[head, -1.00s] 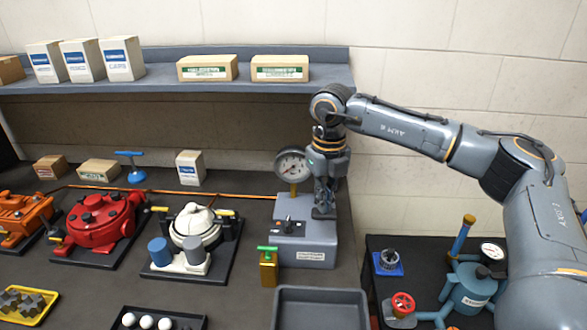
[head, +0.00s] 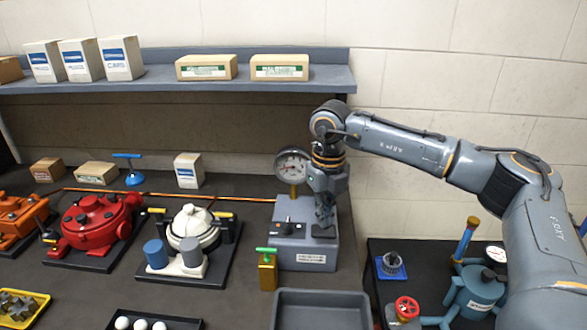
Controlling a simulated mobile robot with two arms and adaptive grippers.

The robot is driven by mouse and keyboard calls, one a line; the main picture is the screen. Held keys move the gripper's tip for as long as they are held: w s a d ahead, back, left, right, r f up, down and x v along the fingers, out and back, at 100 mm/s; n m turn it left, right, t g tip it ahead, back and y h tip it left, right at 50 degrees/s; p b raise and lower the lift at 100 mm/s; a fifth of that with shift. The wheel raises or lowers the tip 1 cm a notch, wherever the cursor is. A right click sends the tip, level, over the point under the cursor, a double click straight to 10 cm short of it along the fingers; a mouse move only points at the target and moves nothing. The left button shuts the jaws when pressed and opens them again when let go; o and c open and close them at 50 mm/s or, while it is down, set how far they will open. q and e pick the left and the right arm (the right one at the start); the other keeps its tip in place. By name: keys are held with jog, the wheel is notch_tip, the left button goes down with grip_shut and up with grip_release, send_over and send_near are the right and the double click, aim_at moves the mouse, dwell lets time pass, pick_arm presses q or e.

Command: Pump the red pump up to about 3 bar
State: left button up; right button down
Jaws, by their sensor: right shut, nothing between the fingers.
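The red pump (head: 95,222) sits on a dark base at the left of the bench. A grey box (head: 305,252) stands at the bench's right end, with a round dial gauge (head: 293,165) on a brass stem and a small black lever (head: 287,224) on top. The gauge's reading is too small to tell. My right gripper (head: 325,222) points down, shut and empty, with its tips at a dark square pad (head: 324,231) on the box's top right. They seem to touch it. My left gripper is not in view.
A white-domed unit (head: 193,222) and an orange unit (head: 18,222) flank the red pump. A copper-coloured pipe (head: 235,198) runs behind them to the box. A grey tray (head: 320,294) and a green-handled brass piece (head: 267,272) stand in front. A shelf (head: 250,86) overhangs the back.

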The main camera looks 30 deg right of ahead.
jog(key=shift+r+p, duration=1.65)
jog(key=shift+r, duration=0.85)
jog(key=shift+f, duration=0.15)
jog(key=shift+f+b, duration=1.9)
jog(key=shift+f, duration=0.55)
jog(key=shift+r+p, duration=0.9)
jog(key=shift+r, duration=0.3)
jog(key=shift+r+p, duration=0.85)
jog(key=shift+r, duration=0.55)
jog(key=shift+f, duration=0.1)
